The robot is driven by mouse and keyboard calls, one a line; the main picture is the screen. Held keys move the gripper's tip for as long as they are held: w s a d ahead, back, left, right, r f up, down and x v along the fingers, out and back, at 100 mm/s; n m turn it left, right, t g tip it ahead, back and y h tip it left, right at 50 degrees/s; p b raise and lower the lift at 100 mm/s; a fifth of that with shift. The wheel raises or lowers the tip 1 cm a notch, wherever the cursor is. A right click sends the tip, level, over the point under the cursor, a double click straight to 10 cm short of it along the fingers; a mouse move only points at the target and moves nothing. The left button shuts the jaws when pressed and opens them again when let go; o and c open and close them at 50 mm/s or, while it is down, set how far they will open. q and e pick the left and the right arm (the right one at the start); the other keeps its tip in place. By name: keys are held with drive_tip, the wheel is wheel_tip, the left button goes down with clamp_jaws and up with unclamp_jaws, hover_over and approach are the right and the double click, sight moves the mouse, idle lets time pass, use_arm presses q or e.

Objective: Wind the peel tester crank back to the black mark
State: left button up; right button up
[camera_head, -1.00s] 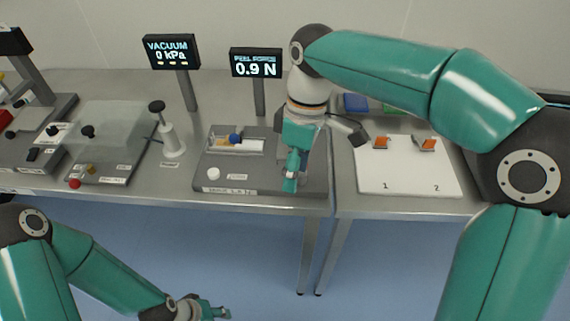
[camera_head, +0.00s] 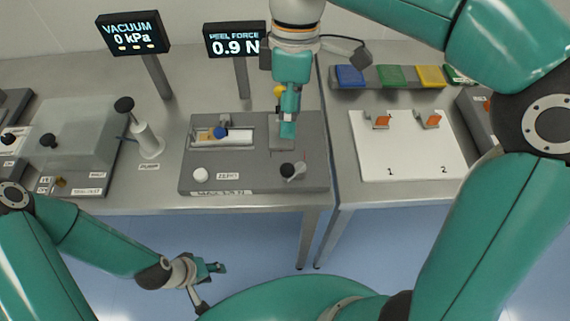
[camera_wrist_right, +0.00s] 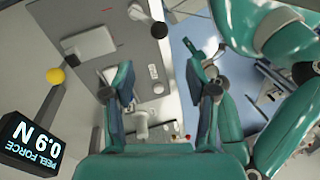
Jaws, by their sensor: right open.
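The peel tester (camera_head: 255,182) is a grey base with a white sample bed and a blue knob (camera_head: 220,132). Its crank (camera_head: 290,170) stands at the base's right front, with a dark knob and a short pale arm. The dark knob (camera_wrist_right: 159,30) also shows in the right wrist view, beyond the fingertips. A thin red mark (camera_head: 305,154) is near the crank; I cannot make out a black mark. My right gripper (camera_head: 287,133) points down behind the crank, apart from it, open and empty in the wrist view (camera_wrist_right: 160,75). My left gripper (camera_head: 212,267) hangs low before the table; its jaws are unclear.
The force display (camera_head: 234,42) reads 0.9 N. A yellow ball (camera_head: 280,91) is close beside my right gripper. A white ZERO button (camera_head: 200,174) is on the base. A hand pump (camera_head: 148,140) stands left; a numbered white board (camera_head: 410,148) lies right.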

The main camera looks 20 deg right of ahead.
sight(287, 164)
drive_tip(key=f, duration=0.4)
drive_tip(key=s+a+f, duration=0.1)
drive_tip(key=f, duration=0.4)
drive_tip(key=s+f, duration=0.1)
drive_tip(key=f, duration=0.4)
drive_tip(key=shift+s+a+f, duration=0.1)
drive_tip(key=shift+a+f, duration=0.05)
drive_tip(key=shift+a, duration=0.05)
drive_tip(key=shift+c, duration=0.3)
clamp_jaws()
